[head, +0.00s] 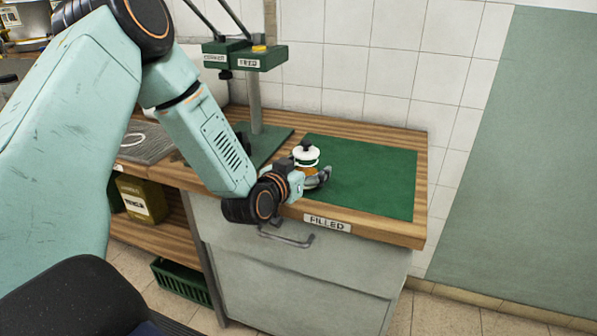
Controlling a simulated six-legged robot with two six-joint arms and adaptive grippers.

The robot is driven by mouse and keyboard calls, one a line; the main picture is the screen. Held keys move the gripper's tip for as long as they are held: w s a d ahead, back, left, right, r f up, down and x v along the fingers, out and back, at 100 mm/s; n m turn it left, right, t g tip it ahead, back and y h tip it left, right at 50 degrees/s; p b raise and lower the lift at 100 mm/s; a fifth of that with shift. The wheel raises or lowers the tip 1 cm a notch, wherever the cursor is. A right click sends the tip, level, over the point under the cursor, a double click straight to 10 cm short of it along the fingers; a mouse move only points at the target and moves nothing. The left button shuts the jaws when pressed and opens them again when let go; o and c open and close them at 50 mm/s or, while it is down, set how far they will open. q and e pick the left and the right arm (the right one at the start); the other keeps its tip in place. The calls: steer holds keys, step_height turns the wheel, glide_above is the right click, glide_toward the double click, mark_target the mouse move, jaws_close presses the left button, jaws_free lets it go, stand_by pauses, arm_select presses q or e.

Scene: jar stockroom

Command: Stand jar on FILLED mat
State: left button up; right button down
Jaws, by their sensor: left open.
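My right gripper is not in view.
The FILLED label (327,224) is on the counter's front edge. A green stand (255,110) with two labelled heads rises left of the mat. A grey ribbed mat (146,142) lies further left. The mat's right side is clear.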

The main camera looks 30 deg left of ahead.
arm_select(q)
steer(key=p+v, duration=0.5)
steer(key=v, duration=0.7)
steer(key=shift+p, duration=0.35)
steer(key=shift+r, duration=0.2)
steer(key=b+x, duration=0.2)
steer(key=x, duration=0.2)
steer(key=b+x, duration=0.2)
steer(key=x, duration=0.2)
steer(key=b+x, duration=0.2)
steer(key=x, duration=0.2)
steer(key=shift+f, duration=0.3)
steer(key=shift+r, duration=0.2)
steer(key=shift+f, duration=0.1)
